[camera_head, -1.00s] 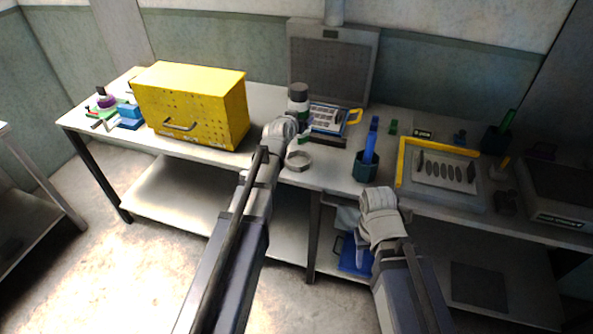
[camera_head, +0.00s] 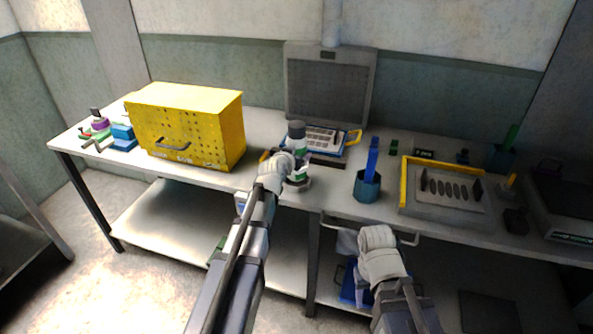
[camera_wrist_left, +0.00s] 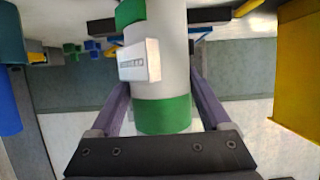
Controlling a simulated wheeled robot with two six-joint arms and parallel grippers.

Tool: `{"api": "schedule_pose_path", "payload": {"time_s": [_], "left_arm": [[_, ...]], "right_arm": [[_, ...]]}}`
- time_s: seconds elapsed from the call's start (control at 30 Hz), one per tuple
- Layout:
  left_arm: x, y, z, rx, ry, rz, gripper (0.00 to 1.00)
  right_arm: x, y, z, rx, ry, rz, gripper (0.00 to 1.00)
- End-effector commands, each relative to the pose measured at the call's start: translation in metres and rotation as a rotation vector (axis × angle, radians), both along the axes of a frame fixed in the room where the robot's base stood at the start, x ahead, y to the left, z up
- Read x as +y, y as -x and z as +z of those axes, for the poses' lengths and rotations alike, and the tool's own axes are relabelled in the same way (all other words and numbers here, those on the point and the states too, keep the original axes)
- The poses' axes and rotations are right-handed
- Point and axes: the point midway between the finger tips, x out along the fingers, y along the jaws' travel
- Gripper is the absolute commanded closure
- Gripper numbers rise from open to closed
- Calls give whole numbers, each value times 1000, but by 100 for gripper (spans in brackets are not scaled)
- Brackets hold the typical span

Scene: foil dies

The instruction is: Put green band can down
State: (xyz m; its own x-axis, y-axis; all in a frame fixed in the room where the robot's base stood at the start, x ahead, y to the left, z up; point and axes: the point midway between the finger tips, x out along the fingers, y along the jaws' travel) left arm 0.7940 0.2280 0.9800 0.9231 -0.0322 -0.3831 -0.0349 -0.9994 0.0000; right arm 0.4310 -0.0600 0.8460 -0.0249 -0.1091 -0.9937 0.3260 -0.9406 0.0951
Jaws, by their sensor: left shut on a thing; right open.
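The green band can (camera_head: 301,152) is white with green bands and a dark cap. It is upright in front of the blue-edged tray, above a pale ring (camera_head: 300,186) at the table's front edge. I cannot tell whether it touches the ring. My left gripper (camera_head: 290,165) is shut on the can. In the left wrist view the can (camera_wrist_left: 160,75), with a small white label block, sits between the fingers of my left gripper (camera_wrist_left: 160,95). My right gripper (camera_head: 378,240) is low in front of the table, open; its fingertips are mostly hidden.
A yellow drawer box (camera_head: 190,125) stands left of the can. A dark teal cup (camera_head: 368,188) with blue-handled tools stands to its right. A yellow-edged fixture (camera_head: 445,188) lies further right. A grey panel (camera_head: 328,85) stands behind.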

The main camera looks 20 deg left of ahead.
Motion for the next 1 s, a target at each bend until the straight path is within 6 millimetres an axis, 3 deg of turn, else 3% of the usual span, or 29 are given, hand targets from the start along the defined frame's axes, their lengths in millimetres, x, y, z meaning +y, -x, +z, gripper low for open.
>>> {"api": "schedule_pose_path", "payload": {"time_s": [0.17, 0.47, 0.9, 0.93, 1.0], "left_arm": [[0, 0, -5, -2, 0, 1, 100], [0, 0, -37, -2, 0, 1, 100], [0, 0, -40, -2, 0, 1, 100], [0, 0, -39, 0, 0, 0, 15], [0, 0, -39, 0, 0, 0, 8]], "right_arm": [[0, 0, -5, 0, 0, 0, 50], [0, 0, -38, 0, 0, 0, 50], [0, 0, -41, 0, 0, 0, 50], [0, 0, -39, 0, 0, 0, 50], [0, 0, -39, 0, 0, 0, 50]]}}
